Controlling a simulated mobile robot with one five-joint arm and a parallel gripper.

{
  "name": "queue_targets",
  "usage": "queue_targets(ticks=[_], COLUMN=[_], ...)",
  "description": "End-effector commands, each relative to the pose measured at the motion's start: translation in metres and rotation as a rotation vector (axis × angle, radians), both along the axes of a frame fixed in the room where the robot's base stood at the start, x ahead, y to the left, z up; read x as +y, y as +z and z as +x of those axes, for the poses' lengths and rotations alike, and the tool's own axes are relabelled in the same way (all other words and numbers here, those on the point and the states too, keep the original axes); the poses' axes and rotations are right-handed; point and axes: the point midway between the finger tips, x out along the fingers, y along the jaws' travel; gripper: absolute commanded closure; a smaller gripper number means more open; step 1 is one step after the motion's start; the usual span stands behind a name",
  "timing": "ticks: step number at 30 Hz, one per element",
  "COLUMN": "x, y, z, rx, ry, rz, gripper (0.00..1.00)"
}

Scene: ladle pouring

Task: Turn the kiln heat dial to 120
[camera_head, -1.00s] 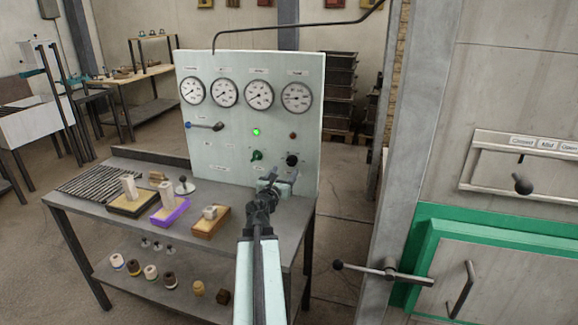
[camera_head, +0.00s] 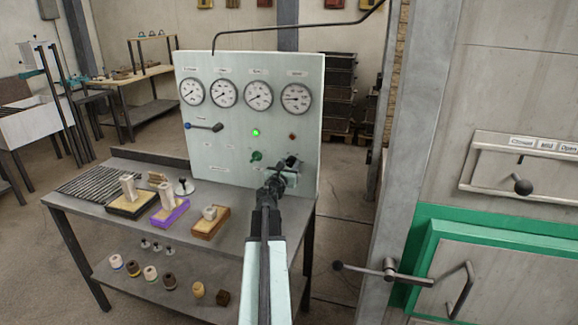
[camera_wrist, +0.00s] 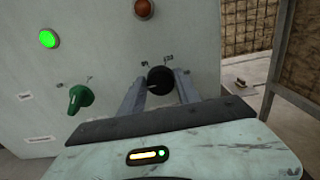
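A round black dial (camera_wrist: 159,80) sits low on the right of the pale control panel (camera_head: 240,120), with small unreadable marks around it. It also shows in the head view (camera_head: 292,160), mostly hidden by my gripper. My gripper (camera_wrist: 159,84) points at the panel, with one finger on each side of the black dial. The fingers are apart, and gaps seem to remain between them and the dial. I cannot tell whether they touch it. The dial's pale pointer mark aims roughly left and a little down.
Left of the dial are a green knob (camera_wrist: 81,99) and a lit green lamp (camera_wrist: 48,39). A reddish lamp (camera_wrist: 144,8) is above it. Gauges (camera_head: 258,95) line the panel's top. Molds and a purple tray (camera_head: 169,215) stand on the bench (camera_head: 90,210).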

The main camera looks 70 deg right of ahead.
Motion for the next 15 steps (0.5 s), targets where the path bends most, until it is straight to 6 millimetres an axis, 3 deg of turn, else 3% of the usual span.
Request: queue_targets(ticks=[2, 15], x=[0.0002, -0.0004], y=[-0.0001, 0.0003], z=[-0.0002, -0.0002], rx=[0.0, -0.11], ry=[-0.001, 0.0], rz=[0.0, 0.006], gripper=[1.0, 1.0])
